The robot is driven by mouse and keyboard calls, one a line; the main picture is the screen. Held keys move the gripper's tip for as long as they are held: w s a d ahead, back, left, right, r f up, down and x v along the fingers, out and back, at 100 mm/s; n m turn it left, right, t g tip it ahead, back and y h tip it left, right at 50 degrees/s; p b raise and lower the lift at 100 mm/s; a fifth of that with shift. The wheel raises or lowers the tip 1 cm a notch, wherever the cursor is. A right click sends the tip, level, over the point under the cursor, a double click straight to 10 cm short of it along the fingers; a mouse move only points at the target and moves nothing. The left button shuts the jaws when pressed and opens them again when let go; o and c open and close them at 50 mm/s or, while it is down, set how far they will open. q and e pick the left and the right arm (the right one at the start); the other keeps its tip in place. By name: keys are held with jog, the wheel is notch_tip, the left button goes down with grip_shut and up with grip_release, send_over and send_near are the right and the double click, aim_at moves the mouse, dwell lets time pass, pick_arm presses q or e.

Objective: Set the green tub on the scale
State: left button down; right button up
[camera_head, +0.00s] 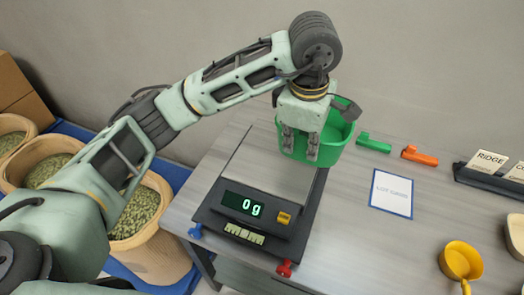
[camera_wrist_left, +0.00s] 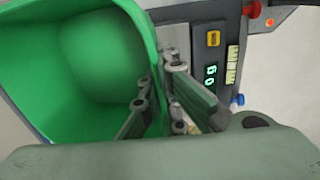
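The green tub (camera_head: 337,135) is at the back right of the scale (camera_head: 270,172) in the head view, overlapping the far end of its pan. The scale's display reads 0 g. My left gripper (camera_head: 300,147) is at the tub's near side. In the left wrist view, its fingers (camera_wrist_left: 165,112) lie either side of the wall of the tub (camera_wrist_left: 85,60), apparently shut on it. The tub looks empty inside. I cannot see its underside or any gap to the pan. My right gripper is not in view.
A blue-edged card (camera_head: 391,193), a yellow scoop (camera_head: 460,262) and a label holder (camera_head: 488,178) are farther right. Baskets of green pellets (camera_head: 140,212) stand left of the table.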

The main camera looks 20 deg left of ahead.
pick_arm(q)
jog(key=a+f+p, duration=0.1)
jog(key=a+f, duration=0.1)
jog(key=a, duration=0.1)
jog(key=a+f+p, duration=0.1)
jog(key=a+f, duration=0.1)
jog(key=a, duration=0.1)
jog(key=a+f+p, duration=0.1)
jog(key=a, duration=0.1)
jog(key=shift+w+a+f, duration=0.35)
jog(key=shift+a+f, duration=0.05)
notch_tip(320, 180, down, 2)
jog(key=shift+d+f+p, duration=0.1)
jog(key=shift+f+p, duration=0.1)
jog(key=shift+p, duration=0.3)
jog(key=shift+f, duration=0.5)
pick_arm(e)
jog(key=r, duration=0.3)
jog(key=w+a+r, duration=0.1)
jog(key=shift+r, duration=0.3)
